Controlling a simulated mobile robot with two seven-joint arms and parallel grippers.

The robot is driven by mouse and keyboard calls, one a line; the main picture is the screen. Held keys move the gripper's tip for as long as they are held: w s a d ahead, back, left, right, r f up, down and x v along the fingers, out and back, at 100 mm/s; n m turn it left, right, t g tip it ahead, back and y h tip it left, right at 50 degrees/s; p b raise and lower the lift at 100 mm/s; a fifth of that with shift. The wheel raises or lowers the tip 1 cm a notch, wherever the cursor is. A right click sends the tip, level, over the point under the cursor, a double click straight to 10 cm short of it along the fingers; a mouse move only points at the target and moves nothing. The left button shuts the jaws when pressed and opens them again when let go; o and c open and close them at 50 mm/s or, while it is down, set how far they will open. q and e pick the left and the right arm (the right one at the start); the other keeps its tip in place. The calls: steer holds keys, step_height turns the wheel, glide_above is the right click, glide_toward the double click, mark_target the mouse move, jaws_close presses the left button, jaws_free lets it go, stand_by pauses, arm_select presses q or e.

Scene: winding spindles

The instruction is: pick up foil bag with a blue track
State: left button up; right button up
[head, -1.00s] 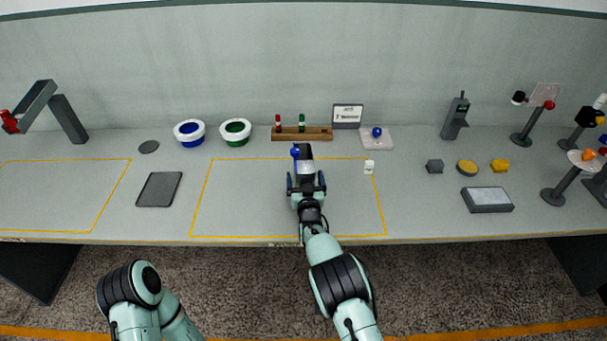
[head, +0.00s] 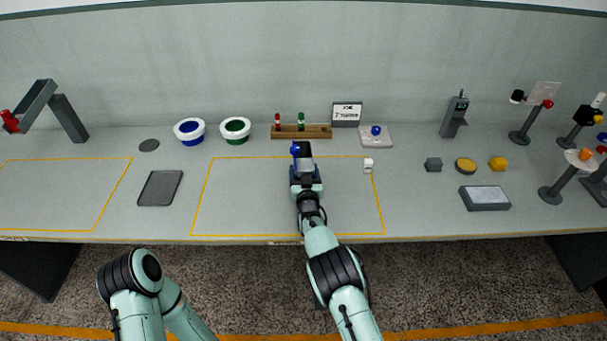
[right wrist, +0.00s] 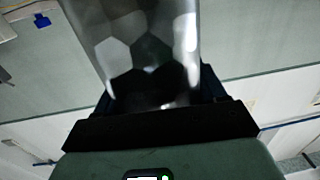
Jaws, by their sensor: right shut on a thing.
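The foil bag (head: 304,150) stands near the back edge of the yellow-outlined middle area. A small blue part shows at its upper left. In the right wrist view the bag (right wrist: 150,45) is shiny silver with dark, hexagon-like reflections and fills the upper middle. My right gripper (head: 305,174) is shut on the bag from the front and hides its lower part. I cannot tell whether the bag touches the table. My left gripper is not in view; only part of my left arm shows at lower left.
A small white piece (head: 368,166) stands close to the right of the bag. The yellow-outlined area to the left is clear.

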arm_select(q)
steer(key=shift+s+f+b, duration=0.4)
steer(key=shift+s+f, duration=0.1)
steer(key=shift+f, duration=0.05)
arm_select(e)
step_height(320, 180, up, 20)
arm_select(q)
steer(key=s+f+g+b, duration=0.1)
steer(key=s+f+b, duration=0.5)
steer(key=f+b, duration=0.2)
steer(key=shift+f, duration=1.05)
arm_select(e)
steer(key=shift+s+f, duration=0.15)
steer(key=shift+f, duration=4.6)
steer(key=shift+s+f, duration=0.15)
steer(key=shift+f, duration=4.55)
arm_select(q)
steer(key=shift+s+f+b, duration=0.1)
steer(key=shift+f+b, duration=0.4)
steer(key=shift+b, duration=0.2)
arm_select(e)
steer(key=shift+f, duration=0.65)
